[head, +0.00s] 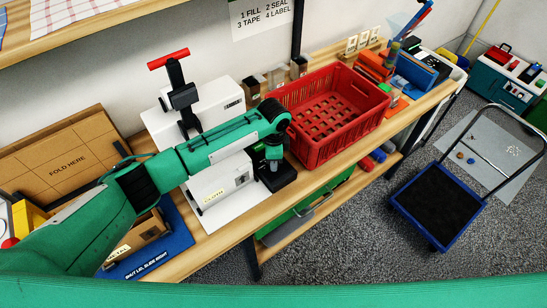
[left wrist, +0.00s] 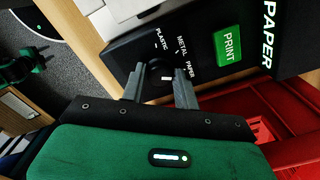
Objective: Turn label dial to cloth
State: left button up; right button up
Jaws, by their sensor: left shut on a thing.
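The label dial (left wrist: 160,74) is a small dark knob on a black label box (left wrist: 135,45). The words PLASTIC, METAL and PAPER stand around it; no CLOTH word is visible there. A small white mark shows on the knob, but which word it points to is unclear. My left gripper (left wrist: 160,88) is shut on the dial, one finger on each side. In the head view my left gripper (head: 273,158) is over the black label box (head: 277,178), and the dial is hidden. My right gripper is not in view.
A green PRINT button (left wrist: 229,43) sits beside the dial. A dark panel reading PAPER (left wrist: 268,35) is close by. The red crate (head: 310,150) stands just right of the label box. A white machine with a red handle (head: 168,59) stands behind my arm.

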pick_arm(q)
jog(key=m, duration=0.4)
jog(key=shift+m, duration=0.3)
jog(key=shift+m+b, duration=0.4)
jog(key=shift+m, duration=2.1)
jog(key=o, duration=1)
jog(key=shift+d, duration=0.1)
jog(key=shift+c, duration=0.2)
notch_tip(320, 180, up, 14)
jog(key=b, duration=0.3)
jog(key=shift+b, duration=0.4)
jog(key=shift+f, duration=0.15)
